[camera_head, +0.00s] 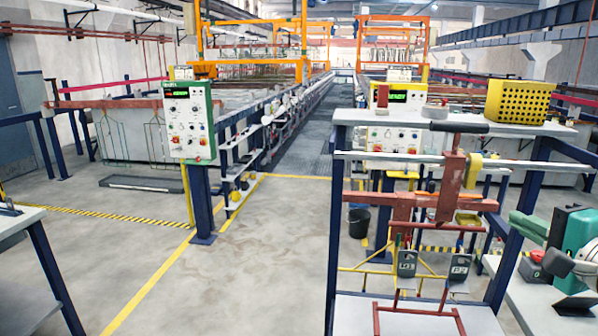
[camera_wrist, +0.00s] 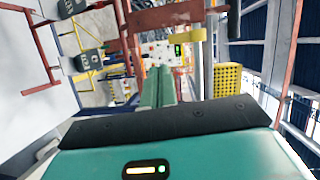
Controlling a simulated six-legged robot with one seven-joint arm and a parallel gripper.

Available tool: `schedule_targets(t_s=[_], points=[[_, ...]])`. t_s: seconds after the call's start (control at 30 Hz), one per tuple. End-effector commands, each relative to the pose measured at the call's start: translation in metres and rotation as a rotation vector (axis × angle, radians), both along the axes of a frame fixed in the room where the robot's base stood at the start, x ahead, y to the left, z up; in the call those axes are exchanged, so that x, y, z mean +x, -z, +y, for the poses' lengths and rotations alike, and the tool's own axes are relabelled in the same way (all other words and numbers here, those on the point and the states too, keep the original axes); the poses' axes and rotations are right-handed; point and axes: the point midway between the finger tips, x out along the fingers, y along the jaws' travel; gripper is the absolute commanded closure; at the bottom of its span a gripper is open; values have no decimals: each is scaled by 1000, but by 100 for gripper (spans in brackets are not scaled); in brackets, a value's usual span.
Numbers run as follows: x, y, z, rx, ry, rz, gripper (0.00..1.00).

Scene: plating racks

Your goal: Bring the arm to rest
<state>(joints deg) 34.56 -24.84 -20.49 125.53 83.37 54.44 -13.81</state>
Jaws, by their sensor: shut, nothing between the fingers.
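My gripper (camera_wrist: 157,75) shows in the wrist view with its two green fingers together and nothing between them. Its teal body and dark front plate fill the bottom of that view. In the head view my gripper (camera_head: 516,219) is at the right edge, its fingers pointing left toward the rack frame (camera_head: 334,235). It appears in front of a low table and to the right of the hanging red-brown rack (camera_head: 400,208). I cannot tell from the picture how far the fingers are from the frame's post.
Two dark tags (camera_head: 406,263) (camera_head: 459,268) hang in the frame. A yellow perforated box (camera_head: 518,101) stands on its top shelf. A control panel (camera_head: 188,122) stands left of the aisle. A table (camera_head: 18,221) is at the left edge. The middle floor is clear.

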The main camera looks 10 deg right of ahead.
Motion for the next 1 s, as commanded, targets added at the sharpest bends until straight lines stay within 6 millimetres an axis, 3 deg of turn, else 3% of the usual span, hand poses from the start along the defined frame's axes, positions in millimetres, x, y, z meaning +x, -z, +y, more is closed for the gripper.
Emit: schedule_targets(t_s=[0.17,0.3,0.4,0.53,0.7,0.83,1.0], points=[[16,56,101,-186,-259,228,100],[3,108,171,-410,-464,415,100],[-14,141,206,-601,-589,528,100],[-40,175,235,-880,-720,641,100],[-63,199,246,-1196,-807,720,100],[-69,205,246,-1312,-825,738,100],[-69,205,245,-1331,-825,743,100]])
